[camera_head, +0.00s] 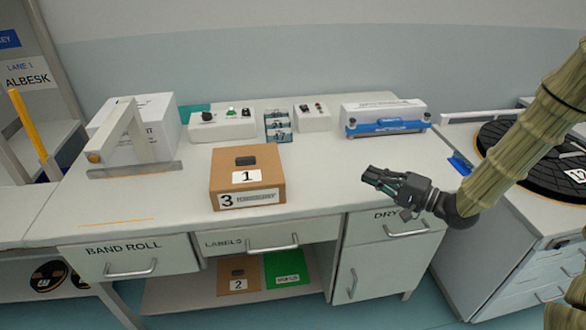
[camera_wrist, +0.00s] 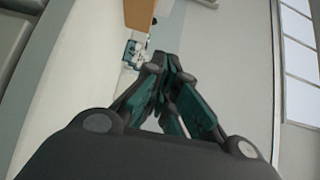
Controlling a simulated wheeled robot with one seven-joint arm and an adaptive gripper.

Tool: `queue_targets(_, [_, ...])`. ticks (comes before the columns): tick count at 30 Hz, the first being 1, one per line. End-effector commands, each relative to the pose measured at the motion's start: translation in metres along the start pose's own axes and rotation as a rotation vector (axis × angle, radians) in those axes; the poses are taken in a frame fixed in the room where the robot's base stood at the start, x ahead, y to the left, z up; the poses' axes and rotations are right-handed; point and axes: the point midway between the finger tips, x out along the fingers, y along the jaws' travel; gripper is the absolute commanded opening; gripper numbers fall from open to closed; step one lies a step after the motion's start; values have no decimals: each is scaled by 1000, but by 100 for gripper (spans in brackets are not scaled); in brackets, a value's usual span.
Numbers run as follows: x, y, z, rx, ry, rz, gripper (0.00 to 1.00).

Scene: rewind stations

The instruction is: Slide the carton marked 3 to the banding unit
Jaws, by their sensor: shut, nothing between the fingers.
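A brown carton (camera_head: 220,165) stands on the bench. Its front face has a 3 beside a printed label, and its top has a card with a 1 and a small dark object. Part of a brown box shows at the top of the wrist view (camera_wrist: 139,14). A white arch-shaped unit (camera_head: 128,125), probably the banding unit, stands left of the carton; no name is readable on it. My gripper (camera_head: 370,176) is shut and empty over the bench, right of and apart from the carton. Its closed fingers fill the middle of the wrist view (camera_wrist: 170,65).
Control boxes (camera_head: 222,126), a small rack (camera_head: 278,126) and a white-and-blue device (camera_head: 385,117) line the back. The bench between arch and carton looks clear. A black disc (camera_head: 500,140) is at right.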

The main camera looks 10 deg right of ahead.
Motion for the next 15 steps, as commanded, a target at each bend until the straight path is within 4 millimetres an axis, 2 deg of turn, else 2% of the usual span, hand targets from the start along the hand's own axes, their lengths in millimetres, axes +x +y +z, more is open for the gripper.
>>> queue_targets(1, [2, 9, 1, 0, -2, 0, 0])
queue_targets(15, [5, 59, 2, -1, -7, 0, 0])
